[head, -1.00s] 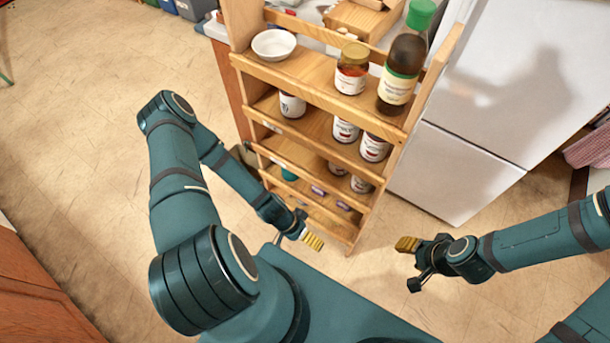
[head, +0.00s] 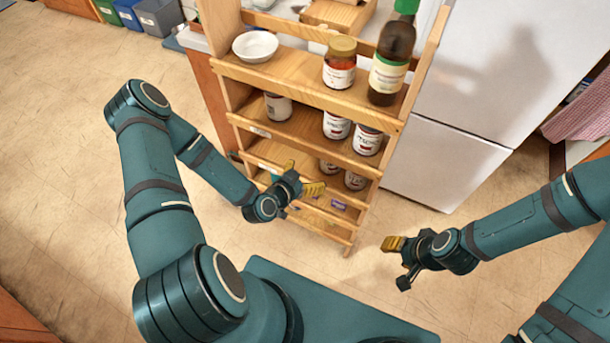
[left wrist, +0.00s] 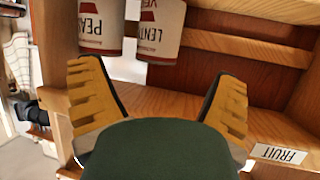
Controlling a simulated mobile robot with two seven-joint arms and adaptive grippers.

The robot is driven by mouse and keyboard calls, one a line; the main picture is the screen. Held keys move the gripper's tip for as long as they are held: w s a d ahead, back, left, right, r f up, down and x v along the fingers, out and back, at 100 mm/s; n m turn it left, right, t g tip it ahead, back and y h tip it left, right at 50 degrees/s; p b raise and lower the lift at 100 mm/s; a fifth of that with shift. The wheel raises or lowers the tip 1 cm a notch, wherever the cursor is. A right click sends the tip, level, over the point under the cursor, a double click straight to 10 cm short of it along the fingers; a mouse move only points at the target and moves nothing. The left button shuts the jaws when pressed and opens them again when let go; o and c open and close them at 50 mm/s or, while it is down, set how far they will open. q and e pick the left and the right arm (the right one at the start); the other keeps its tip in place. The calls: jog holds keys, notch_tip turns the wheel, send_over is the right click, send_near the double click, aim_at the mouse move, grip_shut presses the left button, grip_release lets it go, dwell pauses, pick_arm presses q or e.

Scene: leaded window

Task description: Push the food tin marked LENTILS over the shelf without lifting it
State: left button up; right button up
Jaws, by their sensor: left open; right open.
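The tin marked LENTILS (left wrist: 160,28) shows upside down at the top of the left wrist view. Its label is partly cut off. My left gripper (head: 303,177) is open and empty, at the front of the wooden rack (head: 290,93). In the wrist view its yellow fingers are spread, apart from the tins. My right gripper (head: 393,244) is open and empty, right of the rack.
A shelf label reading FRUIT (left wrist: 278,154) is on a wooden edge. The top tier holds a white bowl (head: 255,46), a jar (head: 340,63) and a tall bottle (head: 390,62). A white fridge (head: 450,165) stands to the right. Open floor lies to the left.

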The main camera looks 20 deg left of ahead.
aim_at(327, 168)
pick_arm(q)
jog(key=b+x, duration=0.2)
jog(key=x, duration=1.2)
jog(key=shift+s+b, duration=0.1)
jog(key=shift+b, duration=0.2)
jog(key=c, duration=1)
